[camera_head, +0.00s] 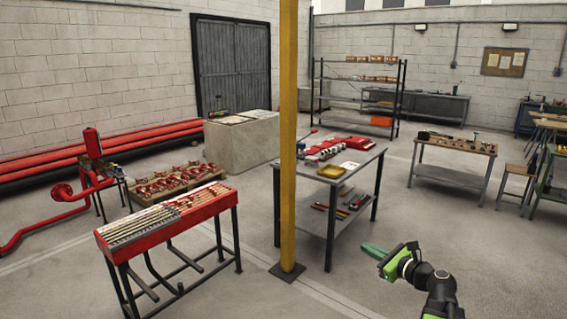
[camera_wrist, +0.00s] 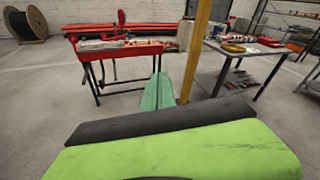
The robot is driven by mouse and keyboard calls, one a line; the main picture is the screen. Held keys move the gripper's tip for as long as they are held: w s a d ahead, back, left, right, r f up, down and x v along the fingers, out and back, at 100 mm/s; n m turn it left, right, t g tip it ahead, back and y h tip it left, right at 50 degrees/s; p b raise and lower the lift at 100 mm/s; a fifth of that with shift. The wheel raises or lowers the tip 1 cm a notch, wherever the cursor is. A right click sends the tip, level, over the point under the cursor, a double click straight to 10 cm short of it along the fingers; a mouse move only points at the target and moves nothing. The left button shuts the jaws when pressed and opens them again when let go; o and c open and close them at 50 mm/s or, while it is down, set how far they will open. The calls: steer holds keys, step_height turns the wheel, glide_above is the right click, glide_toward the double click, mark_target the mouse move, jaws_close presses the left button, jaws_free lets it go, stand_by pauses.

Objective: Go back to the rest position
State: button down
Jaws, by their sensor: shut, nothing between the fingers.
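My gripper (camera_head: 376,250) is at the lower right of the head view, with its green fingers pointing left. It is shut and empty, held out in free air over the concrete floor. In the wrist view the closed green fingers (camera_wrist: 157,95) point away from the camera, toward the red table (camera_wrist: 120,48). They touch nothing that I can see.
A yellow post (camera_head: 288,140) stands left of my gripper. Behind it is a grey workbench (camera_head: 345,172) with red parts and a yellow tray. The red table (camera_head: 170,220) stands left of the post. A low bench (camera_head: 450,146) is at the right. The floor around my arm is clear.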

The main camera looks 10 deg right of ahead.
steer(key=s+a+f+n+g+p, duration=0.1)
steer(key=a+f+n+g, duration=0.3)
steer(key=a, duration=0.6)
steer(key=s+a+f+n+g+y+p, duration=0.1)
steer(key=a+f+n+g, duration=0.3)
steer(key=a, duration=0.6)
steer(key=s+a+f+n+g, duration=0.1)
steer(key=a+n+g, duration=0.1)
steer(key=a+n, duration=0.55)
steer(key=s+a+f+n+g+h, duration=0.2)
steer(key=s+a+f+n, duration=0.2)
steer(key=s+f, duration=0.1)
steer(key=s+d+f+n+g+h, duration=0.2)
steer(key=s+d+n+h, duration=0.3)
steer(key=d+n, duration=0.3)
steer(key=shift+s+d+f+g+p, duration=0.25)
steer(key=shift+d+g+p, duration=0.2)
steer(key=shift+d, duration=0.65)
steer(key=shift+w+n, duration=0.1)
steer(key=shift+n, duration=0.15)
